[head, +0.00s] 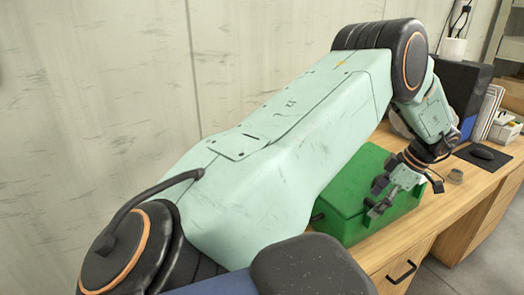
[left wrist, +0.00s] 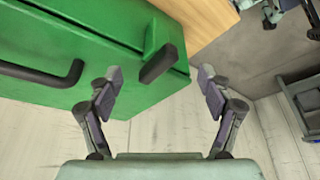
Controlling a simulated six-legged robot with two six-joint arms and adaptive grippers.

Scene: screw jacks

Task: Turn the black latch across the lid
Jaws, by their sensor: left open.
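A green box (head: 355,187) stands on the wooden desk, partly hidden by my left arm. In the left wrist view, the black latch (left wrist: 158,64) sits at the edge of its green lid (left wrist: 85,27), near the corner. My left gripper (head: 379,196) is over the box's right part in the head view. In the left wrist view the left gripper (left wrist: 160,75) is open and empty, its fingers apart with the latch showing between them. I cannot tell whether they touch it. In the head view the latch is not clearly visible. What looks like my right gripper (left wrist: 290,20) is cut off at the top right.
A black handle (left wrist: 45,75) sticks out from the box. A pale wall stands behind.

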